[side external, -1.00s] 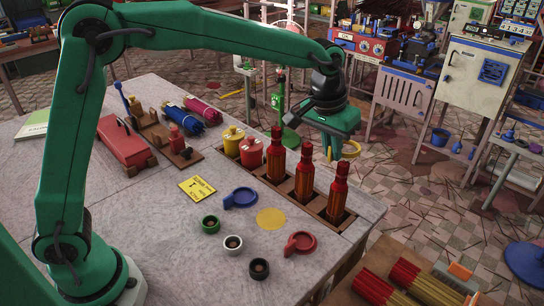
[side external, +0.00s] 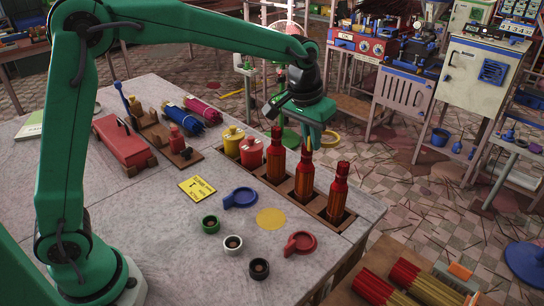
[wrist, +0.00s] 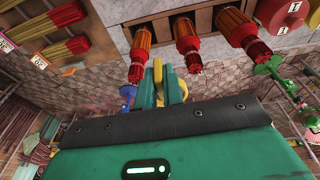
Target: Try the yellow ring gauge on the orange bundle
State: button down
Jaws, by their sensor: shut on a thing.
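In the wrist view the gauge (wrist: 158,76) sits between the two green fingers (wrist: 161,90). Several orange bundles with red tops stand in a wooden rack; the nearest to the front (side external: 338,193), the middle one (side external: 304,176) and the rear one (side external: 275,161) look alike. My gripper overlaps the middle bundle's top in the side view. The ring is not around any bundle; how far it is from the tops is unclear.
The rack (side external: 338,225) lies along the table's right edge, with yellow (side external: 232,142) and red (side external: 251,153) canisters at its far end. A blue gauge (side external: 240,198), a red gauge (side external: 300,243), small rings and a flat yellow disc (side external: 271,219) lie left of it.

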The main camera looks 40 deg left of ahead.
aim_at(304, 181)
jog(key=a, duration=0.5)
jog(key=shift+s+f, duration=0.2)
jog(key=shift+f, duration=0.1)
jog(key=shift+s+x, duration=0.2)
jog(key=shift+x, duration=0.7)
jog(key=shift+f, duration=0.35)
jog(key=shift+f, duration=0.3)
jog(key=shift+f, duration=0.35)
jog(key=shift+f, duration=0.4)
jog(key=s+x, duration=0.1)
jog(key=x, duration=0.6)
jog(key=shift+s+a+f, duration=0.2)
jog(key=shift+s+f, duration=0.05)
jog(key=shift+f, duration=0.2)
dwell(3.8)
